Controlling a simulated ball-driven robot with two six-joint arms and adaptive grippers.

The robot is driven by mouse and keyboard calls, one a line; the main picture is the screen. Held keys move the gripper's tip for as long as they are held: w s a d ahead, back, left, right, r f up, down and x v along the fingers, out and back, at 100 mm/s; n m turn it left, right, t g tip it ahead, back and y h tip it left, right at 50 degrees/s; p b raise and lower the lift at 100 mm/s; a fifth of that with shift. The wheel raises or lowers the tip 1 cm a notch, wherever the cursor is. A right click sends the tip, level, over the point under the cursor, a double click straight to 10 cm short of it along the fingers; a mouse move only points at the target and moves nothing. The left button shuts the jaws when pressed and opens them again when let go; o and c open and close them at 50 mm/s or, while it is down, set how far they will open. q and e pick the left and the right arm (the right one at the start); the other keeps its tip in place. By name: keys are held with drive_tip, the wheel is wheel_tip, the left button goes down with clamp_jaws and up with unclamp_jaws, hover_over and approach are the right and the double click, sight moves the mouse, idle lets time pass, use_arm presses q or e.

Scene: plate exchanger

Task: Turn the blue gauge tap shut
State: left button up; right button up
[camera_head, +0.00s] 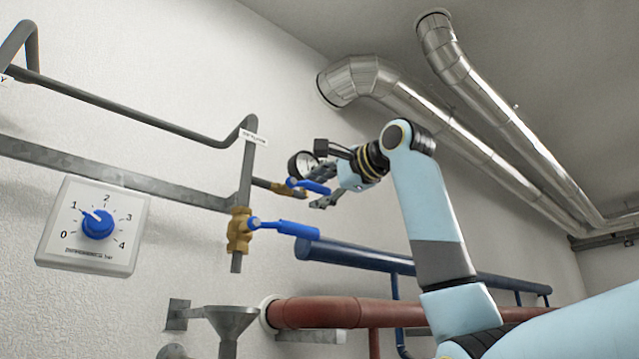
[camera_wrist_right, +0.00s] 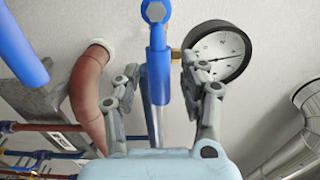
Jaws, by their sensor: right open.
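The blue gauge tap handle (camera_head: 308,186) sticks out to the right from a brass fitting (camera_head: 284,189) on a pipe at the wall, below the round gauge (camera_head: 301,164). My right gripper (camera_head: 320,187) is open, with its fingers above and below the handle. In the right wrist view the handle (camera_wrist_right: 158,72) stands between the two spread fingers (camera_wrist_right: 160,70), and gaps show on both sides. The white-faced gauge (camera_wrist_right: 218,50) is right of the handle there. My left gripper is not in view.
A second tap with a larger blue lever (camera_head: 287,228) sits on a brass valve (camera_head: 238,231) lower left. A white dial panel (camera_head: 94,226) is further left. Blue (camera_head: 360,257) and red pipes (camera_head: 330,311) run below, and silver ducts (camera_head: 480,100) pass at upper right.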

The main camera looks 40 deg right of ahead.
drive_tip(key=shift+c, duration=0.4)
clamp_jaws()
drive_tip(key=shift+w+f, duration=0.1)
drive_tip(key=shift+f, duration=0.05)
